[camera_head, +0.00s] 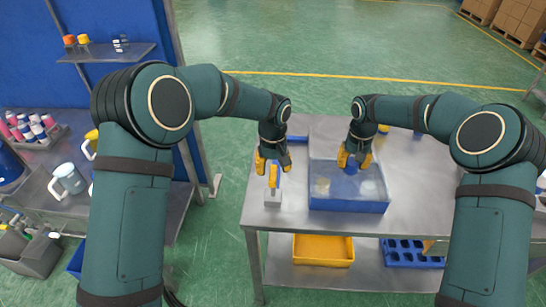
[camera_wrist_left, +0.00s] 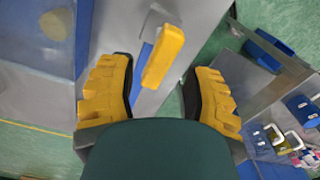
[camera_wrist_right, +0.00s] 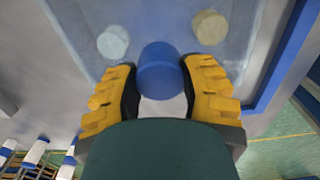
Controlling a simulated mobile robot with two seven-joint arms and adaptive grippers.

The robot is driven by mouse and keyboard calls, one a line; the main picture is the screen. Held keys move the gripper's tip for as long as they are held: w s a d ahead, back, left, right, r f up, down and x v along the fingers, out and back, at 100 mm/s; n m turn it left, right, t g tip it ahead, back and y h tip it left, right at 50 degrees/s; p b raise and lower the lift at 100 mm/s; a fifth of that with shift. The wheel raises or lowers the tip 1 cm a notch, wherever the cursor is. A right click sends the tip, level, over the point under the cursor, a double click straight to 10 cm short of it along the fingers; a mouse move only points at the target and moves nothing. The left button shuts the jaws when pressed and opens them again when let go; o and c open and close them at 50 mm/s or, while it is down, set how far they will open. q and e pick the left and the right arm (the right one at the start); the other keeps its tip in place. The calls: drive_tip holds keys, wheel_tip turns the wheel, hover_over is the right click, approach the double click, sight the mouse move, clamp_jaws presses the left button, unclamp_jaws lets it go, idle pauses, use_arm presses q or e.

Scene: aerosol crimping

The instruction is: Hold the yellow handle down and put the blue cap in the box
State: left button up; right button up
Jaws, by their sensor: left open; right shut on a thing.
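The yellow handle (camera_head: 274,177) stands up from a small grey device at the left of the metal table. My left gripper (camera_head: 273,163) is right above it, open. In the left wrist view the handle (camera_wrist_left: 163,57) lies between the spread fingers (camera_wrist_left: 160,95), and I see no clear grip on it. My right gripper (camera_head: 355,157) is over the blue box (camera_head: 348,205). In the right wrist view its fingers (camera_wrist_right: 160,90) are shut on the blue cap (camera_wrist_right: 159,70). The cap is above the box floor; its exact height I cannot tell.
Inside the box are a pale round piece (camera_wrist_right: 113,42) and a tan one (camera_wrist_right: 209,27). A yellow bin (camera_head: 323,250) and a blue rack (camera_head: 410,254) are on the lower shelf. The table's front right is clear.

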sight(273, 195)
use_arm(q)
wheel_tip(273, 195, down, 8)
drive_tip(key=shift+r, duration=0.2)
clamp_jaws()
